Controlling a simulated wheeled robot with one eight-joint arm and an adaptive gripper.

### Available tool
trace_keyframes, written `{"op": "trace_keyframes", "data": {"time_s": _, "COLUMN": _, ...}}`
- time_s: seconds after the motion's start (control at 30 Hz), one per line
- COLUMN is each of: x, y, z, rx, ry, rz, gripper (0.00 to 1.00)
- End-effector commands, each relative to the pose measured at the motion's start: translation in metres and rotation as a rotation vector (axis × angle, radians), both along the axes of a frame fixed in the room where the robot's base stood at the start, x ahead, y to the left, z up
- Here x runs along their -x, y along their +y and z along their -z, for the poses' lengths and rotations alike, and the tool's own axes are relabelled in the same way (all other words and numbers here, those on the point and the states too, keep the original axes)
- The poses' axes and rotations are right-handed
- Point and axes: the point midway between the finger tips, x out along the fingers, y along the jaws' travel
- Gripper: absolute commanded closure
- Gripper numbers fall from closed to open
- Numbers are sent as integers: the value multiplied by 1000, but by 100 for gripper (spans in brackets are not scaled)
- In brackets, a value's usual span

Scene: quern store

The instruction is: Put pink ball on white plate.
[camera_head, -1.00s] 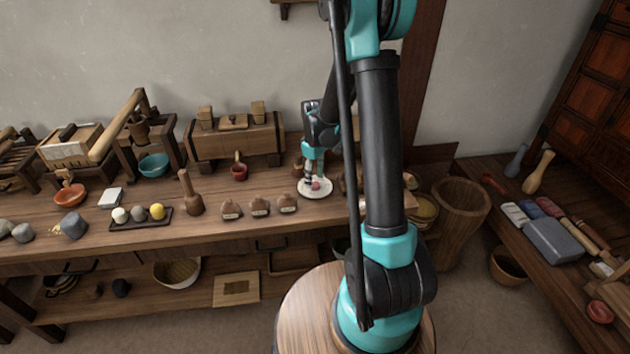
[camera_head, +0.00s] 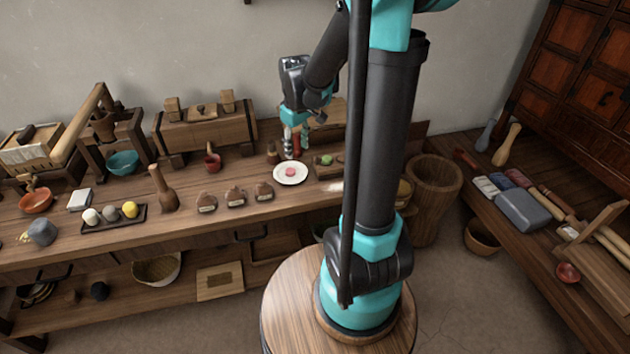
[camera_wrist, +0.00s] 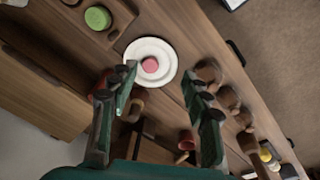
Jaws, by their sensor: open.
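The pink ball (camera_head: 290,172) rests on the white plate (camera_head: 281,179) on the long wooden bench. In the wrist view the pink ball (camera_wrist: 150,65) lies near the middle of the white plate (camera_wrist: 151,43). My gripper (camera_head: 294,153) is above and behind the plate, apart from the ball. In the wrist view my gripper (camera_wrist: 165,84) has its two fingers spread wide with nothing between them, and the plate shows beyond the fingertips.
A green ball (camera_wrist: 98,18) sits in a wooden tray beside the plate. Several brown weights (camera_head: 235,197) stand left of the plate. A dark tray (camera_head: 114,217) holds white, grey and yellow balls. A red cup (camera_head: 212,162) stands behind the weights.

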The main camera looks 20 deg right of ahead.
Motion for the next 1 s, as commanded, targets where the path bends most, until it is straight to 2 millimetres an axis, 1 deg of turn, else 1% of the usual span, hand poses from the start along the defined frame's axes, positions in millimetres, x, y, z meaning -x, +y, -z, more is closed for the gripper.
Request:
{"op": "trace_keyframes", "data": {"time_s": 0.03, "x": 21, "y": -4, "z": 0, "rx": -6, "ry": -24, "rz": 52, "gripper": 52}}
{"op": "trace_keyframes", "data": {"time_s": 0.17, "x": 64, "y": -13, "z": 5, "rx": -31, "ry": -92, "rz": 197, "gripper": 52}}
{"op": "trace_keyframes", "data": {"time_s": 0.2, "x": 78, "y": -15, "z": 8, "rx": -40, "ry": -113, "rz": 242, "gripper": 52}}
{"op": "trace_keyframes", "data": {"time_s": 0.3, "x": 110, "y": -20, "z": 16, "rx": -65, "ry": -163, "rz": 349, "gripper": 52}}
{"op": "trace_keyframes", "data": {"time_s": 0.4, "x": 136, "y": -24, "z": 25, "rx": -89, "ry": -204, "rz": 438, "gripper": 52}}
{"op": "trace_keyframes", "data": {"time_s": 0.5, "x": 154, "y": -26, "z": 33, "rx": -110, "ry": -234, "rz": 506, "gripper": 52}}
{"op": "trace_keyframes", "data": {"time_s": 0.6, "x": 165, "y": -27, "z": 38, "rx": -123, "ry": -253, "rz": 547, "gripper": 52}}
{"op": "trace_keyframes", "data": {"time_s": 0.67, "x": 168, "y": -28, "z": 40, "rx": -128, "ry": -258, "rz": 558, "gripper": 52}}
{"op": "trace_keyframes", "data": {"time_s": 1.0, "x": 169, "y": -28, "z": 40, "rx": -129, "ry": -261, "rz": 564, "gripper": 52}}
